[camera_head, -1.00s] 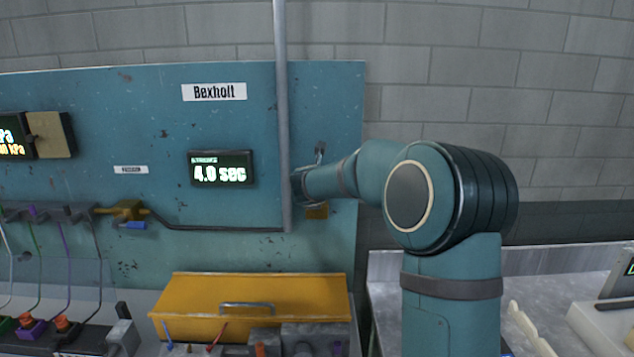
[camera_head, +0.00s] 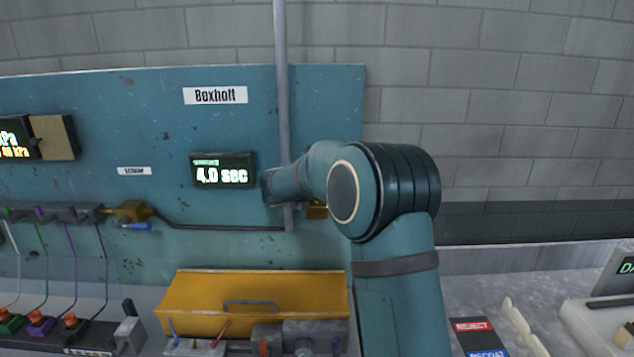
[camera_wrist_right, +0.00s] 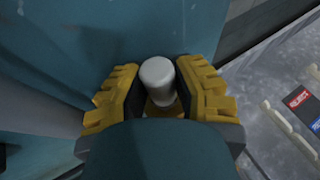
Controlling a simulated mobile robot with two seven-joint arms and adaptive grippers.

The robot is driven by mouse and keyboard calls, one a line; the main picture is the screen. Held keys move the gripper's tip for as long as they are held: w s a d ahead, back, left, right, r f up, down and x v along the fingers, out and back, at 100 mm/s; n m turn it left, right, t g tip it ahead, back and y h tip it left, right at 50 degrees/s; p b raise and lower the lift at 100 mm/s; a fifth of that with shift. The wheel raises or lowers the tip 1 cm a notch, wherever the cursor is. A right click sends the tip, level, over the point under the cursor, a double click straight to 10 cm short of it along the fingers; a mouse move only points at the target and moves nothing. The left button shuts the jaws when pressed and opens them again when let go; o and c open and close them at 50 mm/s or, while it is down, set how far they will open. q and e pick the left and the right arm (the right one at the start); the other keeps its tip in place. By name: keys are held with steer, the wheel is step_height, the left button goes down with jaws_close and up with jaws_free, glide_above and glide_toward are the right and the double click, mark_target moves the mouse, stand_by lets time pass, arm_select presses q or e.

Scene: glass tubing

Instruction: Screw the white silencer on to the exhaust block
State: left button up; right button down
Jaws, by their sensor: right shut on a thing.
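The white silencer (camera_wrist_right: 157,76) shows in the right wrist view as a short, pale, rounded cylinder. It stands between the two yellow-and-black fingers of my right gripper (camera_wrist_right: 160,88), which is shut on it. A brass-yellow part, which looks like the exhaust block (camera_wrist_right: 163,108), shows just past the silencer. Whether the two are touching or threaded together I cannot tell. In the head view the exhaust block (camera_head: 317,211) is partly visible beside my right arm, low on the teal panel. My left gripper is not in view.
A vertical grey pipe (camera_head: 283,110) runs down the teal panel (camera_head: 100,110) close to my right wrist. A display (camera_head: 222,171) reads 4.0 sec. A yellow box with a handle (camera_head: 210,289) sits below. A grey bench (camera_head: 470,290) lies at right.

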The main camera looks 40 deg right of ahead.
steer(key=shift+r+m+g+p, duration=0.1)
steer(key=shift+m+g+p, duration=0.4)
steer(key=shift+g+p, duration=0.1)
steer(key=c, duration=1.1)
jaws_free()
steer(key=o, duration=0.3)
steer(key=shift+s, duration=0.1)
